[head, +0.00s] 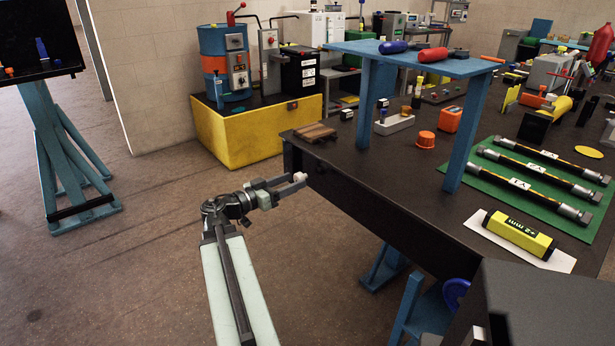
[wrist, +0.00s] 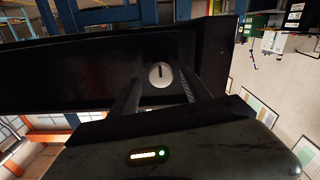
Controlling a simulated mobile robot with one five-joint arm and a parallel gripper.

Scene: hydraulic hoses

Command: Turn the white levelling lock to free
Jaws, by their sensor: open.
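The white levelling lock (wrist: 160,75) is a round pale knob on the dark side of the workbench, with a short dark mark standing roughly upright in the wrist view. In the head view a small pale piece (head: 299,177) shows by the bench's left side, probably the same knob, partly hidden by the fingers. My gripper (head: 288,184) is open at the bench's side. In the wrist view its two dark fingers (wrist: 159,82) stand on either side of the knob, with gaps between. I cannot tell whether the tips reach past the knob's face.
The workbench (head: 345,185) carries a blue raised shelf (head: 410,58), striped hoses on a green mat (head: 482,168) and a yellow block (head: 520,235). A yellow containment bin (head: 255,135) stands behind my gripper.

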